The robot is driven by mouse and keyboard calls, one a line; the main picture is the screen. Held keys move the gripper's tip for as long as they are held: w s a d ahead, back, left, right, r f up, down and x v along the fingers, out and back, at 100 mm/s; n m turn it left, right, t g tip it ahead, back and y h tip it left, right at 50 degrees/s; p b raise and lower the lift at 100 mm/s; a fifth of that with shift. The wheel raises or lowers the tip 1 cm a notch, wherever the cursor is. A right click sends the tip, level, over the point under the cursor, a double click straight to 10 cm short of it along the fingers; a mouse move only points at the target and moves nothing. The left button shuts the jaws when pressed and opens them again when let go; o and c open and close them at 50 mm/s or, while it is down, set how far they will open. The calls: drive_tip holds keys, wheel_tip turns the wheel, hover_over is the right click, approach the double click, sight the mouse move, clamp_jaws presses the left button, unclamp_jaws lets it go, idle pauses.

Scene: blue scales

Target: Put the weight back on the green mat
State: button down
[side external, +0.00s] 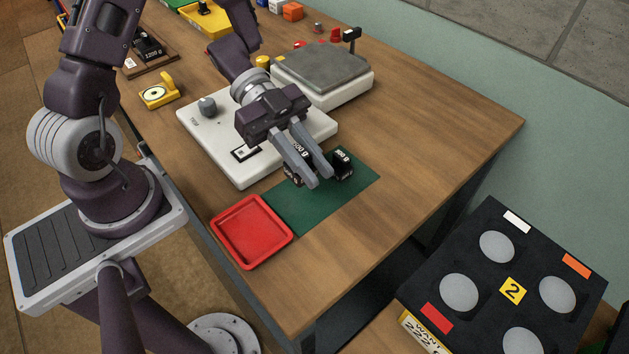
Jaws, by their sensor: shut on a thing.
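The green mat (333,200) lies on the wooden table, right of the red tray. My gripper (316,177) is over the mat's far part, fingers angled down. It is shut on a black weight (300,149) with white lettering, mostly hidden by the fingers. Whether this weight touches the mat cannot be told. Another black weight (343,164) with a white label stands on the mat just right of the fingers. Something black also shows at the left finger's lower side; I cannot tell if it is part of the held weight.
A red tray (252,231) sits at the mat's left. A white scale (232,168) is behind my gripper, and a grey-topped scale (322,78) stands farther back. A yellow device (160,92) is at left. The table right of the mat is clear.

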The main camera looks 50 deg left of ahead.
wheel_tip(320, 180, down, 4)
drive_tip(key=shift+f, duration=0.2)
drive_tip(key=shift+f, duration=0.25)
drive_tip(key=shift+f, duration=0.35)
drive_tip(key=c, duration=1.4)
unclamp_jaws()
drive_tip(key=shift+f, duration=0.1)
drive_tip(key=shift+o, duration=0.2)
